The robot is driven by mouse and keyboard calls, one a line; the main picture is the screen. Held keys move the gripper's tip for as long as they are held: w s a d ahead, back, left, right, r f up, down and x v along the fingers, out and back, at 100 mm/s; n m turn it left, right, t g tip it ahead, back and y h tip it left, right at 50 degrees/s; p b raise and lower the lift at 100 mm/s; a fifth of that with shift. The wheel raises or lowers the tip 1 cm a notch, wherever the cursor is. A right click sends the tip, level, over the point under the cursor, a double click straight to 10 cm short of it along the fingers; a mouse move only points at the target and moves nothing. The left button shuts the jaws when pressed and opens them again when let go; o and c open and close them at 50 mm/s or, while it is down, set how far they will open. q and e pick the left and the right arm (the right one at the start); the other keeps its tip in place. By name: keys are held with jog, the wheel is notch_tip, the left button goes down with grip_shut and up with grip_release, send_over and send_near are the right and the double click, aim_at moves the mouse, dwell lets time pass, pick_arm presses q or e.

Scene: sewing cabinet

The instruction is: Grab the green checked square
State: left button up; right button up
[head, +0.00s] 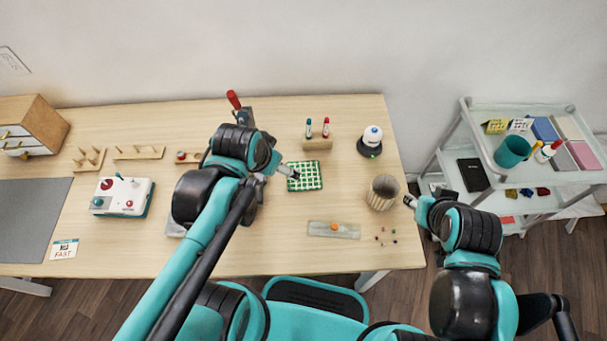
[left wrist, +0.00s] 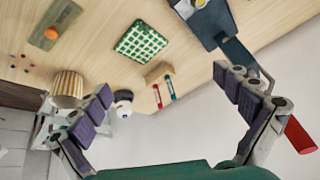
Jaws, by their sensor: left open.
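The green checked square (head: 309,176) lies flat on the wooden table, right of the middle. It also shows near the top of the left wrist view (left wrist: 140,41), between the lines of my fingers and beyond their tips. My left gripper (head: 286,172) is just left of the square in the head view, above the table. In the left wrist view its fingers (left wrist: 165,85) are spread wide with nothing between them. My right gripper (head: 412,203) is off the table's right edge, away from the square; its fingers are too small to read.
Behind the square, a wooden block (head: 317,144) holds a teal and a red marker. A striped cup (head: 382,193) and a white-and-black round device (head: 371,140) stand to the right. A strip with an orange knob (head: 334,229) lies in front. A red-handled tool (head: 234,100) stands behind my left arm.

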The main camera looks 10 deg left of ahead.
pick_arm(q)
jog(key=w+f+m+g+p, duration=0.2)
jog(key=w+f+m, duration=0.1)
jog(key=w+m, duration=0.2)
jog(key=m+g+p, duration=0.1)
jog(key=m+g, duration=0.3)
jog(key=m, duration=0.2)
send_near(304, 174)
jog(key=a, duration=0.1)
jog(key=s+a, duration=0.1)
jog(key=a, duration=0.1)
jog(key=s+a, duration=0.1)
jog(key=a, duration=0.1)
jog(key=f+b, duration=0.1)
jog(key=f, duration=0.1)
jog(key=f+b, duration=0.1)
jog(key=f, duration=0.2)
jog(key=f+b, duration=0.1)
jog(key=f, duration=0.1)
jog(key=shift+s+d+f, duration=0.15)
jog(key=shift+d, duration=0.1)
jog(key=shift+c, duration=0.6)
jog(key=c, duration=2)
